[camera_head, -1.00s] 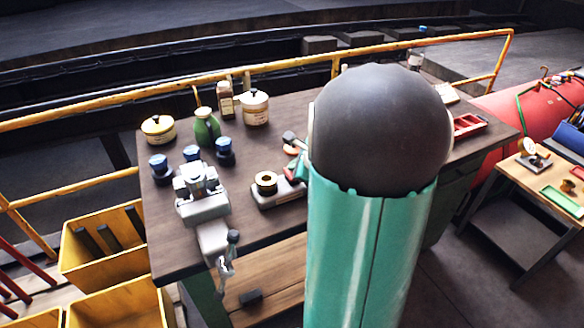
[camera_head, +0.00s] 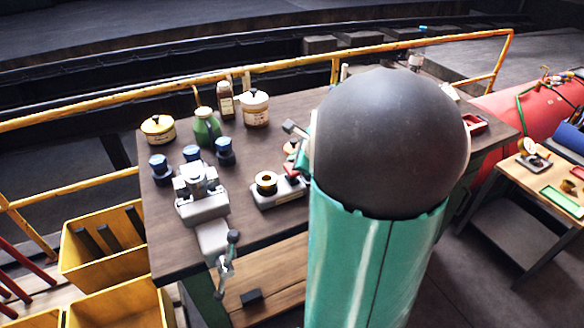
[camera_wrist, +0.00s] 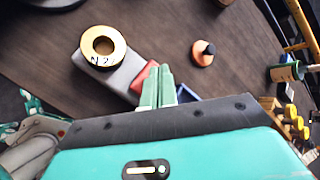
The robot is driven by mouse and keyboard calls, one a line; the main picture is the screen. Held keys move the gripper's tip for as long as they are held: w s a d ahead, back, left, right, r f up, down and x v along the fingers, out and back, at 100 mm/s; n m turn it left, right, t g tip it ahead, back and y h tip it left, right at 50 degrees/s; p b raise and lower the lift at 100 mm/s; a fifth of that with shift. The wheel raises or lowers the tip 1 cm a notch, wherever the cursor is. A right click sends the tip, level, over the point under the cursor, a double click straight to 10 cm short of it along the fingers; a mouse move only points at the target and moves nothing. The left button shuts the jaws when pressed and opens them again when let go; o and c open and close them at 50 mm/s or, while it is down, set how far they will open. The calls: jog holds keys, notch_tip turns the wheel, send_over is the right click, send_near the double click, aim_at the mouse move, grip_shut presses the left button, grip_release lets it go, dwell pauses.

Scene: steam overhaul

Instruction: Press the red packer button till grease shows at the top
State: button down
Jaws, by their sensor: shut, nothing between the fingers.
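In the wrist view, a brass ring (camera_wrist: 103,46) with dark lettering sits on a grey block (camera_wrist: 115,72), which looks like the packer. A red part (camera_wrist: 146,77) at the block's right end looks like the button. My gripper (camera_wrist: 160,70) is shut and empty, its green fingertips over or beside the red part; I cannot tell whether they touch it. In the head view, the brass ring (camera_head: 266,182) and grey block (camera_head: 276,196) lie on the bench, and my arm hides most of the gripper area. No grease is clearly visible at the ring.
An orange disc with a black knob (camera_wrist: 203,52) lies right of the fingers. A yellow rail (camera_head: 290,75) runs behind.

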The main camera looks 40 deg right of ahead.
jog(key=shift+r, duration=2.3)
jog(key=shift+s+d+r, duration=0.1)
dwell(1.0)
